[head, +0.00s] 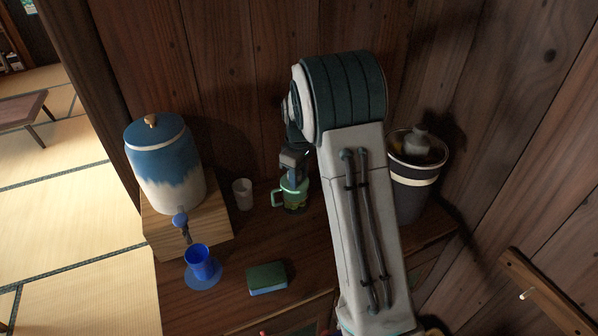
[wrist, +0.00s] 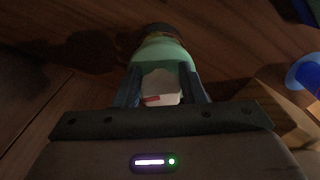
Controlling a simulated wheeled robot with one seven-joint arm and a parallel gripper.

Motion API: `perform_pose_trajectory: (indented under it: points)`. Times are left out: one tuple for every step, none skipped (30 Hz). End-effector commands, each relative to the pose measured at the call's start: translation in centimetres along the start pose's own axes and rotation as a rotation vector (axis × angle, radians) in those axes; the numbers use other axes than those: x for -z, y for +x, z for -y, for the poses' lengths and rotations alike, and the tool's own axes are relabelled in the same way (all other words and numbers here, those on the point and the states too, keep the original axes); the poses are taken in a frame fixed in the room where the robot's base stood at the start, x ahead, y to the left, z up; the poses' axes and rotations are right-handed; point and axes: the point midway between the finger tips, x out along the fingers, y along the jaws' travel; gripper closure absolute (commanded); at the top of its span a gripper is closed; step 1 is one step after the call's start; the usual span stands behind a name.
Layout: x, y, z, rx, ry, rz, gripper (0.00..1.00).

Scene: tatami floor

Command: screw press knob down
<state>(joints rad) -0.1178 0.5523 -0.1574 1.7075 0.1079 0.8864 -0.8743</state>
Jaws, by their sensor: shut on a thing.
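A small press (head: 293,196) with a light green top, a green side handle and a darker lower part stands upright on the wooden cabinet top. My gripper (head: 293,172) is right above it, pointing down, and hides its top in the head view. In the wrist view my gripper (wrist: 161,88) has its two fingers on either side of a whitish knob (wrist: 160,86) with a red mark. It is shut on this knob. The green top (wrist: 162,52) of the press spreads out just beyond the fingertips. How far the knob is screwed down cannot be told.
A blue and white dispenser (head: 165,168) stands on a wooden box at left. A blue cup (head: 199,262) sits on a blue saucer before it. A pale cup (head: 242,193) stands just left of the press. A green sponge (head: 266,278) lies in front. A dark bin (head: 414,185) is at right.

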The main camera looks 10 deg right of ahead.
Motion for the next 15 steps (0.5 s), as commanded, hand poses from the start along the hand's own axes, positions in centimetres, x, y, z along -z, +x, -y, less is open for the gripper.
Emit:
perform_pose_trajectory:
  points:
    - [0.29,1.13,0.57,0.011,0.052,0.004,0.76]
    - [0.27,1.12,0.56,0.011,0.090,0.004,0.76]
    - [0.23,1.12,0.52,0.010,0.139,0.005,0.76]
    - [0.18,1.10,0.49,0.009,0.178,0.005,0.76]
    - [0.10,1.10,0.41,0.009,0.217,0.006,0.76]
    - [0.04,1.09,0.36,0.008,0.268,0.006,0.76]
    - [0.01,1.09,0.33,0.008,0.306,0.006,0.76]
    - [-0.05,1.09,0.27,0.008,0.345,0.006,0.76]
    - [-0.13,1.08,0.20,0.008,0.398,0.007,0.76]
    - [-0.20,1.08,0.14,0.007,0.437,0.008,0.76]
    - [-0.26,1.07,0.09,0.007,0.475,0.009,0.76]
    - [-0.30,1.06,0.06,0.006,0.525,0.010,0.76]
    - [-0.32,1.06,0.06,0.006,0.563,0.010,0.76]
    - [-0.32,1.05,0.07,0.006,0.601,0.011,0.76]
    - [-0.34,1.04,0.07,0.006,0.647,0.011,0.76]
